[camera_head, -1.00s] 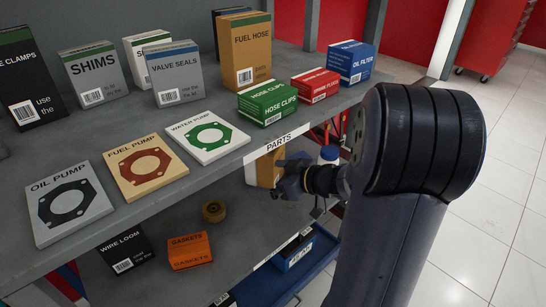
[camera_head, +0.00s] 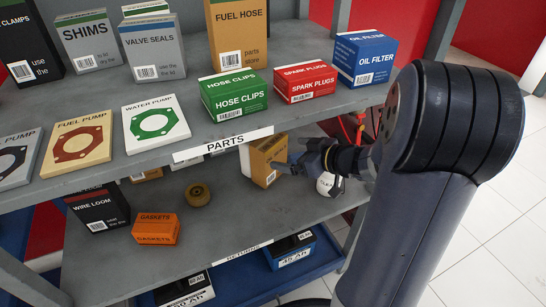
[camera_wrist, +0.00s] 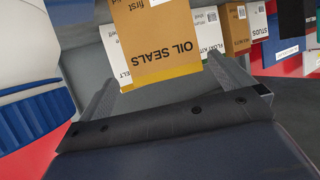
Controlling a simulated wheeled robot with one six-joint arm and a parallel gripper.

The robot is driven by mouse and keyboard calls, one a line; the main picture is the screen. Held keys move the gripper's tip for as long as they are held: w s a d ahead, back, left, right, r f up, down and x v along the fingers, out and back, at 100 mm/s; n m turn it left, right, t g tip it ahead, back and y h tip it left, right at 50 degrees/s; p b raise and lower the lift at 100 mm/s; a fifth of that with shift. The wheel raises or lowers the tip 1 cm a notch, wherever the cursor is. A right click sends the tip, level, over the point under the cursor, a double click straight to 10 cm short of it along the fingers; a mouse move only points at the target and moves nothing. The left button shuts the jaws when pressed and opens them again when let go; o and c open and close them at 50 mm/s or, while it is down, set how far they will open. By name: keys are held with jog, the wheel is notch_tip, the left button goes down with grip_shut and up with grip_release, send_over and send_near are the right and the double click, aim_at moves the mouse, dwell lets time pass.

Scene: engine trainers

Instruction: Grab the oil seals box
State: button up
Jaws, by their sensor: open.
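The oil seals box (camera_wrist: 160,45) is tan with a mustard band and reads upside down in the wrist view. It stands on the middle shelf in the head view (camera_head: 264,160), just under the upper shelf's front edge. My gripper (camera_wrist: 172,88) is open, with one finger on each side of the box's near end in the wrist view. I cannot tell whether the fingers touch it. In the head view my gripper (camera_head: 292,165) is at the box's right side and hides part of it.
The upper shelf with its PARTS label (camera_head: 223,146) overhangs the box. A white bottle with a blue cap (camera_wrist: 35,100) is close on the left in the wrist view. A float kit box (camera_wrist: 208,30) stands behind. An orange gaskets box (camera_head: 156,229) and a round brown part (camera_head: 197,195) lie left.

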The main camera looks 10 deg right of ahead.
jog(key=x, duration=0.6)
jog(key=b+x, duration=0.1)
jog(key=x, duration=0.2)
jog(key=shift+a+f, duration=0.25)
jog(key=shift+f, duration=0.15)
jog(key=c, duration=0.7)
jog(key=shift+c, duration=0.6)
jog(key=shift+r, duration=0.15)
